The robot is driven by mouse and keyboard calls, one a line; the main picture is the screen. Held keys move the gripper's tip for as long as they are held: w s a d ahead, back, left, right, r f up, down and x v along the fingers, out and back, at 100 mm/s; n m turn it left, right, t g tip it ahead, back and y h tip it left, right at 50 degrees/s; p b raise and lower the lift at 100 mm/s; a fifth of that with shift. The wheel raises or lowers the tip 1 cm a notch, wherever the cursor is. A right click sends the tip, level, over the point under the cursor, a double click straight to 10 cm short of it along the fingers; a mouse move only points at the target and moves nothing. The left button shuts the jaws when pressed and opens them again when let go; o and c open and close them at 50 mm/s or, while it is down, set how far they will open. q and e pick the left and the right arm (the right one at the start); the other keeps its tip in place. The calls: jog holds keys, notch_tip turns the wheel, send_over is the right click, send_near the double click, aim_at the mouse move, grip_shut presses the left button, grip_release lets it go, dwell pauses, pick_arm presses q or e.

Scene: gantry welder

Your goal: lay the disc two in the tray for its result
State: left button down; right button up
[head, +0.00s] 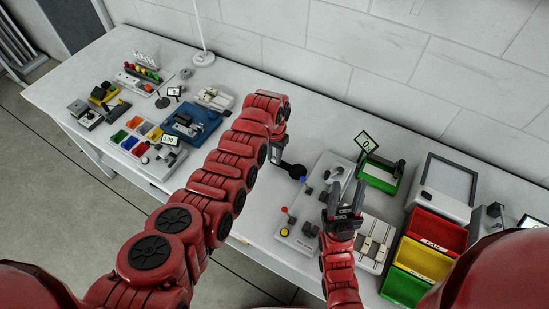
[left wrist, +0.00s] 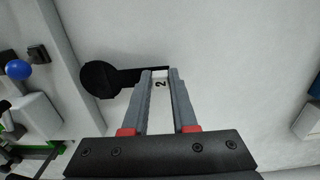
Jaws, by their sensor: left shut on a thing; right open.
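Disc two is a round black plate (left wrist: 99,80) with a black stem; it also shows in the head view (head: 297,171). A pale tab marked "2" sits between my left fingertips (left wrist: 160,76). My left gripper (head: 280,160) is shut on this tab end and holds the disc out to the right, seemingly over the bare table. My right gripper (head: 345,197) is open and empty, left of the trays.
Behind my right gripper is a green-framed device (head: 379,176) with a display. A grey screened box (head: 446,182) stands behind the trays. Bare table lies around my left gripper.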

pick_arm(q)
jog(key=shift+f, duration=1.05)
jog(key=shift+f, duration=0.15)
jog(key=c, duration=0.7)
grip_release()
